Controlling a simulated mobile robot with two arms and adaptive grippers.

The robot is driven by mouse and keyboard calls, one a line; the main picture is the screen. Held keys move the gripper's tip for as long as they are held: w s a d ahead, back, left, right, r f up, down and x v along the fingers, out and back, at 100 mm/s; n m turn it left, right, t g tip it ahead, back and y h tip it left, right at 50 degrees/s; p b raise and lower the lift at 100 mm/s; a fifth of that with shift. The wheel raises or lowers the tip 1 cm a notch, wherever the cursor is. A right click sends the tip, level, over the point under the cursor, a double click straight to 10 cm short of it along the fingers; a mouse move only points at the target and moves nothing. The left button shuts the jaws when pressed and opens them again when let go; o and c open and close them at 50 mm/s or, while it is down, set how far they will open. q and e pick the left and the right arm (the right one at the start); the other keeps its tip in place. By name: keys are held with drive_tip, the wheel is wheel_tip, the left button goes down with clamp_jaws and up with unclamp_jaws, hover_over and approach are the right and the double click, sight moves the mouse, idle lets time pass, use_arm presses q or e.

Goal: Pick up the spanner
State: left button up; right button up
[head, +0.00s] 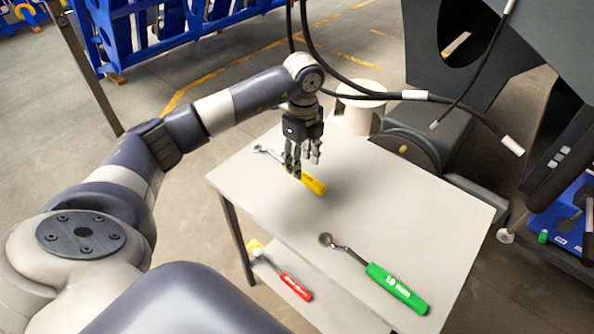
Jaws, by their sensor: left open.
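A yellow-handled tool (313,184) lies on the grey table (230,180), with its metal shaft and ring-like end (258,148) pointing to the upper left. A green-handled tool (397,288) marked "10 mm" lies nearer the front, with a bent metal shaft and a round head. I cannot tell for sure which one is the spanner. My left gripper (301,165) points down over the yellow-handled tool, open, and hides the middle of it. Whether its fingers touch the tool I cannot tell. My right gripper is out of view.
A red-handled tool (295,287) lies on a lower shelf. A white cylinder (361,105) stands behind the table, by the dark machine chassis (500,60). Black cables (380,92) hang behind my gripper. The table's right side is clear.

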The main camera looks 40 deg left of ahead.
use_arm(q)
drive_tip(key=f, duration=0.4)
drive_tip(key=shift+a+f+p, duration=0.2)
drive_tip(key=shift+f+p, duration=0.1)
drive_tip(key=shift+f, duration=0.05)
clamp_jaws()
drive_tip(key=shift+w, duration=0.1)
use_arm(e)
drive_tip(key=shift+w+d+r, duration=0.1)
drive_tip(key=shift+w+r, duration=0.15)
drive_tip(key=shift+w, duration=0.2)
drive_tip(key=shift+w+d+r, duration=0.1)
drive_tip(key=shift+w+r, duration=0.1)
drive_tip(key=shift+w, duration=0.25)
use_arm(q)
drive_tip(key=shift+r, duration=0.1)
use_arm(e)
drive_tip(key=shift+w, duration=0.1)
